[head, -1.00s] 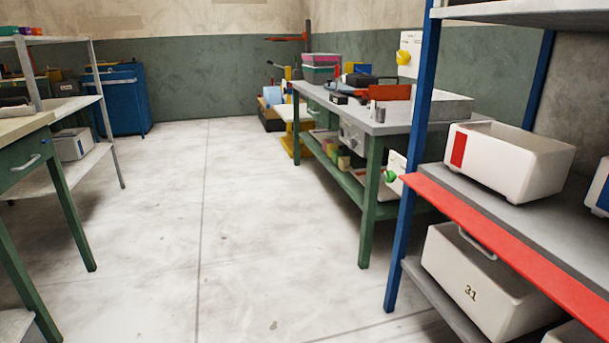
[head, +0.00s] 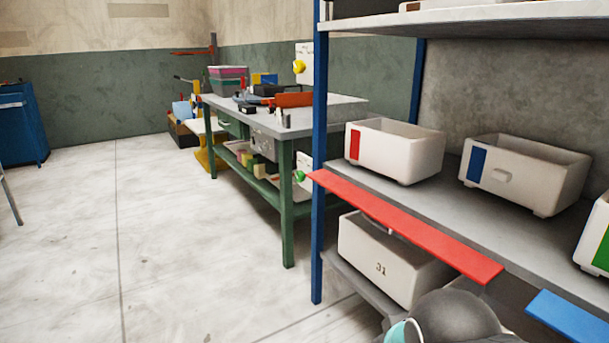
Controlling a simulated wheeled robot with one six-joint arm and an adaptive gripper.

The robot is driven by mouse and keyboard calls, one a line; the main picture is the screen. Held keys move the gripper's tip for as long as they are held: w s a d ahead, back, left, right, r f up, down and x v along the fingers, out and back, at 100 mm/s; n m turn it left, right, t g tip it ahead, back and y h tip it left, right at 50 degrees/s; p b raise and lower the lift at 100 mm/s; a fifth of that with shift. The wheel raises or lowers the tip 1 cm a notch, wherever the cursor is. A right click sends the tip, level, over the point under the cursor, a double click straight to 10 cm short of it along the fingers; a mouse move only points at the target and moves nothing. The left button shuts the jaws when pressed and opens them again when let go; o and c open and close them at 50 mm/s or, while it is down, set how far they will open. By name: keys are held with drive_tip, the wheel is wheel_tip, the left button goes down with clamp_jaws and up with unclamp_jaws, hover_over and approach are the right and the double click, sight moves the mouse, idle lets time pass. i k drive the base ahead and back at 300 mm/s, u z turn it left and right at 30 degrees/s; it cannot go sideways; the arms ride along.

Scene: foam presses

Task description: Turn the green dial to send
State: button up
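The green dial (head: 299,176) is small and far off, low beside the near leg of the green workbench, just left of the blue shelf post. It sits on a white panel (head: 303,160) that is partly hidden by the post. Its setting and any "send" mark are too small to read. A yellow knob (head: 298,67) sits higher on another white panel (head: 306,55). A dark rounded part with a teal ring at the bottom edge looks like my arm. My gripper's fingers are not in view.
The blue-posted shelf (head: 318,230) fills the right side, with white bins (head: 395,150) and a red strip (head: 400,225) jutting along its front. The green workbench (head: 288,215) stands behind it. The pale floor (head: 170,260) at left and centre is clear.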

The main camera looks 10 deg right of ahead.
sight(299, 176)
drive_tip(key=k, duration=0.65)
drive_tip(key=u, duration=0.85)
drive_tip(key=i, duration=1.7)
drive_tip(key=z, duration=0.7)
